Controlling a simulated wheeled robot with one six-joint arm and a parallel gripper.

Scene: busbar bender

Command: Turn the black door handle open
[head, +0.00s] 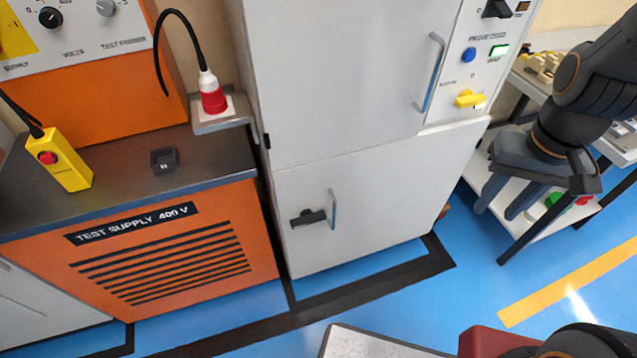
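The black door handle (308,217) sits near the left edge of the lower white door (378,199) of the cabinet. Its lever points sideways, roughly level, and the door looks shut. A thin upright grey bar handle (333,209) stands just to its right. My gripper (496,214) is at the right of the head view, well apart from the handle. It points downward with its two dark fingers spread, and nothing shows between them.
An orange test supply bench (140,262) adjoins the cabinet on the left. A red-and-white plug (212,94) stands on a small shelf beside the cabinet. A white shelved trolley (533,210) is behind my gripper. Blue floor in front of the cabinet is partly clear.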

